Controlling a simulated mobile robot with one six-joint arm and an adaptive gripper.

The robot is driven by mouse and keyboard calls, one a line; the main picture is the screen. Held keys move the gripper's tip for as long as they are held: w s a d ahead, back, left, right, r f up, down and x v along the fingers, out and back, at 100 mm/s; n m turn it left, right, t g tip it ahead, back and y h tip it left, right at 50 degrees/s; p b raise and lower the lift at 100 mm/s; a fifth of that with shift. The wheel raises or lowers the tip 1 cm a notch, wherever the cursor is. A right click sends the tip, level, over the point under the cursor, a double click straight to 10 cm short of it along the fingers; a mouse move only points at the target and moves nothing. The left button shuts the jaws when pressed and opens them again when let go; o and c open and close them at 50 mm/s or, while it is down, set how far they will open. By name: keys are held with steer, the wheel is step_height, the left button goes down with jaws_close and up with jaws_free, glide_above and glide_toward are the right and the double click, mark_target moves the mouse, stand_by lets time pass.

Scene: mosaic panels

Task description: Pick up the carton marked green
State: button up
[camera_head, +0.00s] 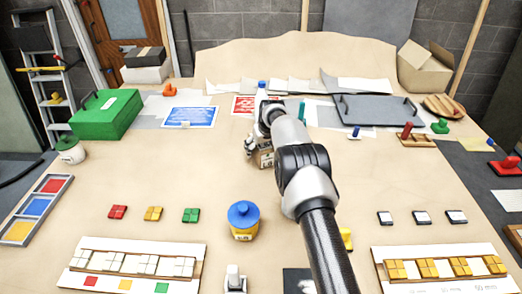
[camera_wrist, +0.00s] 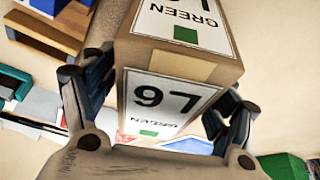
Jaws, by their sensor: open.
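The carton marked green (camera_wrist: 190,60) is a brown box with white labels reading GREEN and a number, each with a small green square. It fills the upper middle of the wrist view, and its labels appear upside down. In the head view the carton (camera_head: 266,159) is mostly hidden behind my arm at mid-table. My gripper (camera_wrist: 160,88) is open, with one finger on each side of the carton. A gap shows beside the right finger; whether the left finger touches is unclear. In the head view my gripper (camera_head: 254,146) is at the carton, partly hidden by the arm.
A blue-lidded yellow jar (camera_head: 243,221) stands in front. A green box (camera_head: 105,115) is at the left and a dark grey panel (camera_head: 380,111) at the right back. A white bottle with a blue cap (camera_head: 261,93) stands behind my wrist. The table around the carton looks mostly clear.

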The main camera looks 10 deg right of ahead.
steer(key=shift+c, duration=0.3)
steer(key=c, duration=1.7)
steer(key=shift+w+r, duration=0.1)
steer(key=shift+r, duration=0.05)
jaws_close()
